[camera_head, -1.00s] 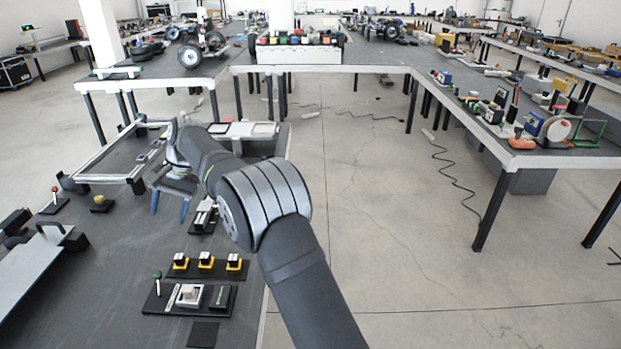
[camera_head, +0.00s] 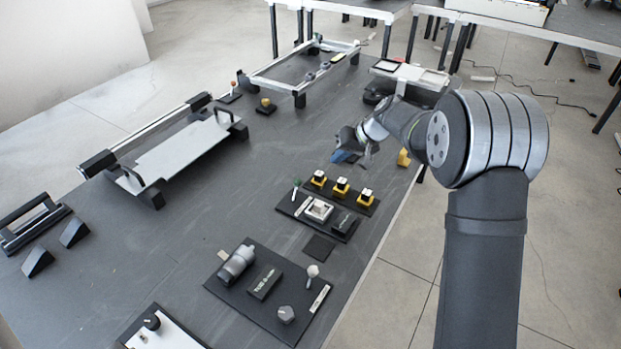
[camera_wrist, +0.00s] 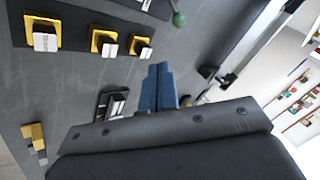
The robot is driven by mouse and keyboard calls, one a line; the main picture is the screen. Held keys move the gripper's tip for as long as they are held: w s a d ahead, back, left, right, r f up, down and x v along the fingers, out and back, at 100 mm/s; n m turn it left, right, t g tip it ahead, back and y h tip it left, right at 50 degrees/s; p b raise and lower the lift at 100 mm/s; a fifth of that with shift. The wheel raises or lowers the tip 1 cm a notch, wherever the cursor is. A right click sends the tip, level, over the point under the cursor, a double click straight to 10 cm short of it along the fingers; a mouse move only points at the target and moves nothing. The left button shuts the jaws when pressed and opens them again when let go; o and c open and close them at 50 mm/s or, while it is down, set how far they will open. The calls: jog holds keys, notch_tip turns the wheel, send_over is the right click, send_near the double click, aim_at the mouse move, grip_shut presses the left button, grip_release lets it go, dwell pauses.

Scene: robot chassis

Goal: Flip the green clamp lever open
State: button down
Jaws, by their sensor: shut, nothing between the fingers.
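The green clamp lever (camera_head: 296,184) is a thin stem with a green knob, standing roughly upright at the back left of a small black fixture board (camera_head: 285,207). Its green knob also shows at the top edge of the wrist view (camera_wrist: 179,19), where most of the stem is cut off. My gripper (camera_head: 345,156) is above the table, to the right of and beyond the lever, apart from it. In the wrist view its blue fingers (camera_wrist: 157,88) are together, with nothing between them.
A row of yellow-based blocks (camera_head: 341,187) stands between my gripper and the fixture board. A board with a grey cylinder (camera_head: 238,263) lies nearer the camera. A long plate with handles (camera_head: 178,151) is at the left. The table between them is clear.

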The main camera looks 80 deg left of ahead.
aim_at(296, 188)
jog(key=shift+w+d+f+n+y, duration=0.3)
jog(key=shift+w+d+f+n, duration=0.1)
jog(key=shift+d+f+n, duration=0.25)
jog(key=shift+a+f, duration=0.1)
jog(key=x, duration=1)
jog(key=shift+f, duration=0.1)
jog(key=s, duration=0.2)
jog(key=shift+s, duration=0.3)
jog(key=shift+s+a, duration=0.1)
jog(key=shift+s, duration=0.55)
jog(key=shift+s, duration=0.1)
jog(key=shift+s+t, duration=0.15)
jog(key=shift+t, duration=0.15)
